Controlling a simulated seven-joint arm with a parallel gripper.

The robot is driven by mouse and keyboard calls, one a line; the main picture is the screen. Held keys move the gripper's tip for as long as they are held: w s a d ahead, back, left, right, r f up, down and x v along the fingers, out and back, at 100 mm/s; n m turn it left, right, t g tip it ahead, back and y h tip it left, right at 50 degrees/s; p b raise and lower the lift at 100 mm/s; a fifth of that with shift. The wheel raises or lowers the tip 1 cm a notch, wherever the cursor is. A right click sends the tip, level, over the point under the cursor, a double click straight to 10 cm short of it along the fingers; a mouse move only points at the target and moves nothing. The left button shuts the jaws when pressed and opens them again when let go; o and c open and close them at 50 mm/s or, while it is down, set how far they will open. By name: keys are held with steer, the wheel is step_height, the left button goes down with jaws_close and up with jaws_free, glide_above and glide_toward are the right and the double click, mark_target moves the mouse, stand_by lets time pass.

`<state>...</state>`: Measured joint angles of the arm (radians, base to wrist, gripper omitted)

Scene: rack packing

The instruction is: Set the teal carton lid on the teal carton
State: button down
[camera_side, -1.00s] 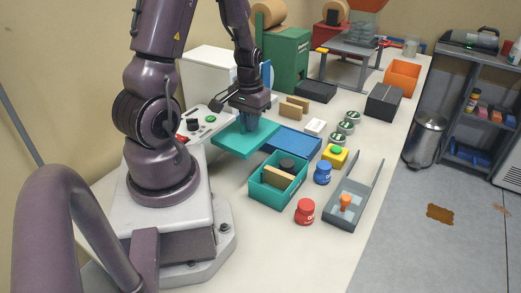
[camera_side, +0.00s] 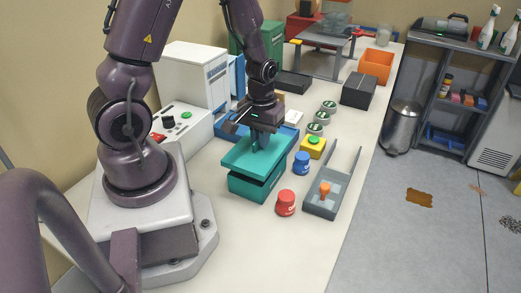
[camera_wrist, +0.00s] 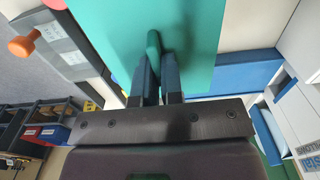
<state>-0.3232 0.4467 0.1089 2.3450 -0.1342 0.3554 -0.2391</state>
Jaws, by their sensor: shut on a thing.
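The teal carton lid (camera_side: 243,157) is a flat teal panel with a small raised grip on top. My gripper (camera_side: 263,146) is shut on that grip; the wrist view shows the two fingers (camera_wrist: 160,75) closed around it. The teal carton (camera_side: 250,188) stands on the table beneath the lid. The lid is over the carton, slightly tilted and offset, with a dark gap between them in the side view. The lid hides the carton's opening and contents. I cannot tell whether lid and rim touch.
A red jar (camera_side: 286,204) and a blue jar (camera_side: 301,163) stand right of the carton. A grey tray (camera_side: 327,198) with an orange-knobbed piece is farther right. A blue flat tray (camera_side: 284,136) lies behind. The front table is clear.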

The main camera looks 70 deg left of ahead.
steer(key=shift+f, duration=1.65)
steer(key=shift+f, duration=0.2)
steer(key=shift+f, duration=0.35)
steer(key=c, duration=1.3)
jaws_free()
steer(key=shift+o, duration=0.2)
steer(key=shift+r, duration=0.1)
step_height(320, 180, up, 13)
steer(key=shift+f, duration=0.2)
steer(key=s+d+r+m+t, duration=0.2)
steer(key=s+d+r+m, duration=0.1)
steer(key=r, duration=0.5)
steer(key=s+d+r+m+t, duration=0.3)
steer(key=d+r+m, duration=0.3)
steer(key=d+r, duration=0.2)
steer(key=shift+d+t, duration=0.3)
